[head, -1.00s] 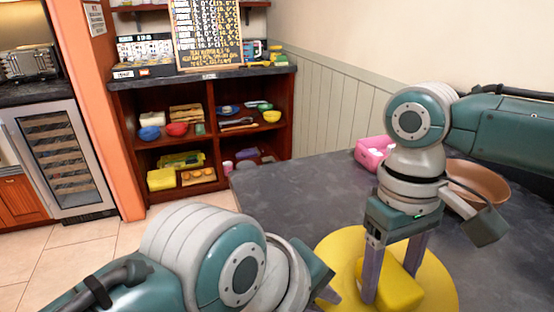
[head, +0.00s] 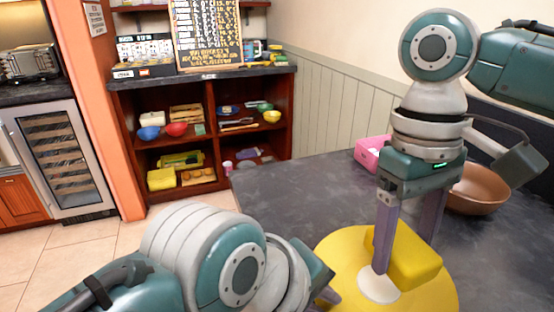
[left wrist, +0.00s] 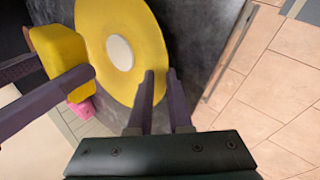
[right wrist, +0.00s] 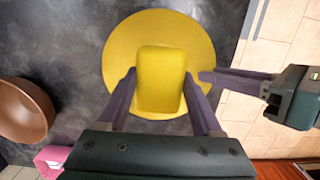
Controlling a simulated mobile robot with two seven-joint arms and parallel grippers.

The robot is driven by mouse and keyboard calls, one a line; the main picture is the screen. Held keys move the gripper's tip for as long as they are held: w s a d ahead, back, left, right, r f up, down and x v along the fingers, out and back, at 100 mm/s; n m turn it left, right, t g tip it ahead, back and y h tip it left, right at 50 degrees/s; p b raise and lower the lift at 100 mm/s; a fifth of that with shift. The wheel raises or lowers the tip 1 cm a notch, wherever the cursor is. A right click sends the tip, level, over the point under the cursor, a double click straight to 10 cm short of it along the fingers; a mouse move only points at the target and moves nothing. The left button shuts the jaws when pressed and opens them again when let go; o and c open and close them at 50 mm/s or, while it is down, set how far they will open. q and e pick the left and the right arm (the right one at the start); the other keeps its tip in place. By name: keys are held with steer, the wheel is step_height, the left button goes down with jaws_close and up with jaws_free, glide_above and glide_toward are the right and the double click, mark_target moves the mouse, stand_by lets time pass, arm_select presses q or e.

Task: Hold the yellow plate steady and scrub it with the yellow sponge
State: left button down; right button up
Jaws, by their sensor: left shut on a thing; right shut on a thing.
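The yellow plate (head: 340,260) lies on the dark grey counter, with a pale round centre showing in the head and left wrist views. My left gripper (left wrist: 158,85) is shut on the plate's rim. In the head view its fingertips are partly cut off by the lower edge and the arm, but they show beside the plate in the right wrist view (right wrist: 205,76). My right gripper (head: 405,255) is shut on the yellow sponge (head: 418,262), which also shows between its fingers in the right wrist view (right wrist: 160,75). The sponge appears raised above the plate and tilted in the head view.
A brown bowl (head: 480,190) and a pink container (head: 370,153) with pale contents stand on the counter (head: 280,190) behind the plate. The counter left of the pink container is clear. A shelf (head: 205,135) with several items stands farther back.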

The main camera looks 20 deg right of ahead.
arm_select(q)
steer(key=shift+s+a+f, duration=0.1)
steer(key=shift+a+f, duration=0.05)
steer(key=shift+f, duration=0.05)
arm_select(e)
steer(key=d, duration=0.8)
steer(key=shift+d, duration=0.4)
arm_select(q)
steer(key=c, duration=1.1)
jaws_free()
steer(key=o, duration=0.3)
steer(key=shift+o, duration=0.2)
steer(key=shift+r, duration=0.1)
steer(key=v, duration=1.2)
steer(key=shift+d, duration=0.2)
steer(key=shift+r, duration=0.1)
